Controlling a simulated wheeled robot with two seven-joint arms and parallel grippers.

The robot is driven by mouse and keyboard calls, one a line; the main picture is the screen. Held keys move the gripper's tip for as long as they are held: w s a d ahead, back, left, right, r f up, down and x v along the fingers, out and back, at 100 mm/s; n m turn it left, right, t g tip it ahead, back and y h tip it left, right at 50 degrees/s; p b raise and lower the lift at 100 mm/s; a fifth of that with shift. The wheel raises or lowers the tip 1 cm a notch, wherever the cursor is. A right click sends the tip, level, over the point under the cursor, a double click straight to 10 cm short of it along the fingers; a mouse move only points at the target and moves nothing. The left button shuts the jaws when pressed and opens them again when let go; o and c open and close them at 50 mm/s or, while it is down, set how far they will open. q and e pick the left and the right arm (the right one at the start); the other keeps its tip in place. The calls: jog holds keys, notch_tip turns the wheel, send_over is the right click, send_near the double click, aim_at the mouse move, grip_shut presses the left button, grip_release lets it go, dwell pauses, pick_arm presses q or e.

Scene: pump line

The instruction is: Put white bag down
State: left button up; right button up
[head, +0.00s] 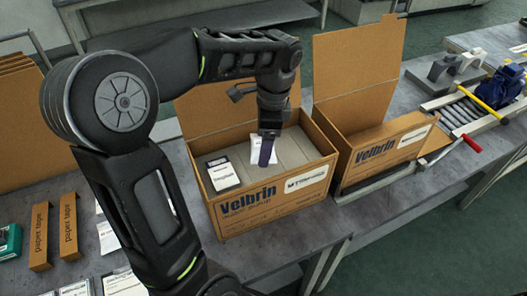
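The white bag (255,157) is upright inside the open cardboard Velbrin box (258,212) in the middle of the table. My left gripper (266,150) reaches down into this box from above. I cannot tell whether the bag's lower edge touches the box floor. My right gripper is not in view.
A second open Velbrin box (376,150) is to the right. A roller conveyor (468,112) holds a blue pump (501,86). Paper tape cartons (68,227) lie at left. My arm hides part of the table.

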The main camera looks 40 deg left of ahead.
pick_arm(q)
notch_tip(320, 180, down, 3)
jog(key=shift+f, duration=0.35)
jog(key=shift+f, duration=0.15)
jog(key=o, duration=1.5)
